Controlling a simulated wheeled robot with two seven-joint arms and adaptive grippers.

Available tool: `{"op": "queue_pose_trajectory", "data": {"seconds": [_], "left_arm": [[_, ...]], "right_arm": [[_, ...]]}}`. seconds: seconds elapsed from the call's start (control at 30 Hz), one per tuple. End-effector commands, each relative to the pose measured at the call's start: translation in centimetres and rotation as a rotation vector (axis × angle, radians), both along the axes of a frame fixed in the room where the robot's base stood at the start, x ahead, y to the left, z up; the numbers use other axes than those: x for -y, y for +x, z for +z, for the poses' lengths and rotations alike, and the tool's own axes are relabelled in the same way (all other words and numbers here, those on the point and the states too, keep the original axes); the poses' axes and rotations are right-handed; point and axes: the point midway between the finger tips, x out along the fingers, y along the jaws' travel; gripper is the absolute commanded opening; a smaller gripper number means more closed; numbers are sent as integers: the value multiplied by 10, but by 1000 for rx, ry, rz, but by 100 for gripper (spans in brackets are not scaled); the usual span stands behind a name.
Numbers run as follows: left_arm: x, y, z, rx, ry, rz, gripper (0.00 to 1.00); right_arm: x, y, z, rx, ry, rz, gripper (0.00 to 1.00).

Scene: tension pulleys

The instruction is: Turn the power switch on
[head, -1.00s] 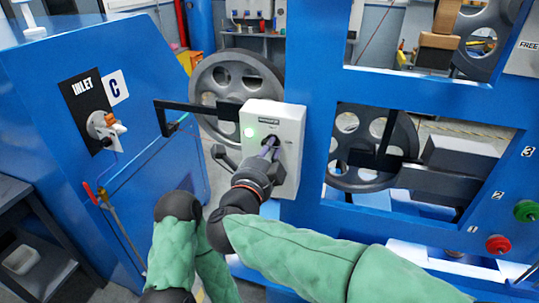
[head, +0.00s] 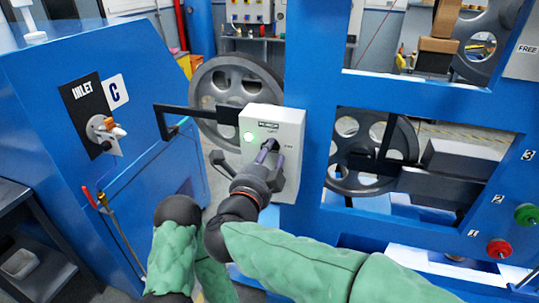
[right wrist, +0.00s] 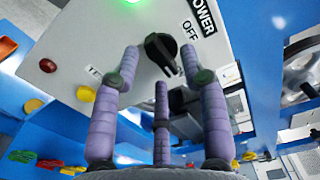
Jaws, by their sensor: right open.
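The power switch is a black rotary knob (right wrist: 160,50) on a pale control box (head: 287,122). In the right wrist view it sits below the POWER label (right wrist: 202,14), with the OFF mark (right wrist: 189,29) close by. A green lamp (head: 249,136) glows on the box. My right gripper (head: 264,156) is in front of the box; its purple fingers are apart, one on either side of the knob in the right wrist view (right wrist: 158,70). I cannot tell whether they touch it.
The box is beside a blue frame (head: 312,160) with large wheels behind. A blue cabinet with an inlet valve (head: 103,128) stands at left. Red (head: 499,248) and green (head: 526,213) knobs are at lower right. A black bar (head: 185,105) juts left of the box.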

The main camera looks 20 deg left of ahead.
Motion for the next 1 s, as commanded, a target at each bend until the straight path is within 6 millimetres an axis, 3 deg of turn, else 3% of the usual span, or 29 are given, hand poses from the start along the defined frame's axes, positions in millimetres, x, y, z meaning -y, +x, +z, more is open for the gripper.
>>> {"op": "queue_pose_trajectory", "data": {"seconds": [0.53,0.7,1.0], "left_arm": [[0,0,0,0,0,0,40],[0,0,0,0,0,0,40],[0,0,0,0,0,0,40]], "right_arm": [[-4,-96,1,1,1,4,44],[-4,-110,0,0,0,2,44],[-4,-113,0,0,0,1,44]]}}
